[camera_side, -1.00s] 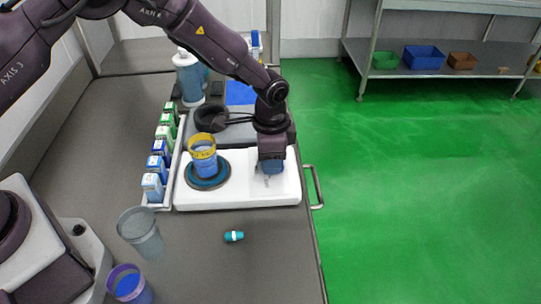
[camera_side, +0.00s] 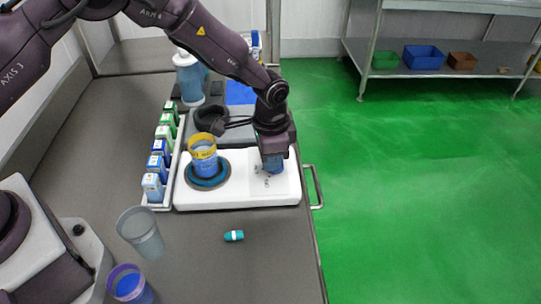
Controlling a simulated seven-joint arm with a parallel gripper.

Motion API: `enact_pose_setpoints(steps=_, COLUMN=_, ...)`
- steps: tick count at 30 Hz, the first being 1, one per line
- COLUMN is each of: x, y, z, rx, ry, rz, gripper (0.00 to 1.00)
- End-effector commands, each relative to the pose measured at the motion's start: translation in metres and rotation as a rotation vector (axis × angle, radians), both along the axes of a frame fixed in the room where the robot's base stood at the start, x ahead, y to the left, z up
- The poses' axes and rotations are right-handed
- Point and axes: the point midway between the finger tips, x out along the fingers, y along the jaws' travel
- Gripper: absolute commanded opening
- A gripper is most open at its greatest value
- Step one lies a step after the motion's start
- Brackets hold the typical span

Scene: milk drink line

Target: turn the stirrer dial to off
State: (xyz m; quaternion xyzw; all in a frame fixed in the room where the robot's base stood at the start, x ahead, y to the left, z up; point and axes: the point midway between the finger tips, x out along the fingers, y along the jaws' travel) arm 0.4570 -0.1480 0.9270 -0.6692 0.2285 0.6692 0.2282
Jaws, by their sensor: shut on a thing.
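The stirrer (camera_side: 230,196) is a white flat unit on the grey counter with a dark round plate (camera_side: 226,180) on its left. A yellow-rimmed beaker (camera_side: 203,160) with blue contents stands on the plate. The blue dial (camera_side: 273,167) is on the right part of the unit, just under my gripper (camera_side: 273,160). My gripper points down and is shut on the dial. Its fingertips are small and partly hidden, and the dial's pointer position cannot be made out; faint marks show on the white top around it.
A white tray with several small cartons (camera_side: 156,170) stands left of the stirrer. In front are a clear grey cup (camera_side: 141,230), a purple-rimmed cup (camera_side: 129,285) and a small teal object (camera_side: 234,236). A blue-filled bottle (camera_side: 189,78) stands behind. A metal handle (camera_side: 315,187) runs along the right edge.

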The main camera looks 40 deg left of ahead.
Motion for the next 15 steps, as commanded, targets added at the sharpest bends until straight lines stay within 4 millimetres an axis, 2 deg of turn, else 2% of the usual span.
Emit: enact_pose_setpoints(steps=15, x=-0.0019, y=-0.0040, z=0.0006, rx=0.001, ry=0.000, rz=0.465, gripper=0.00)
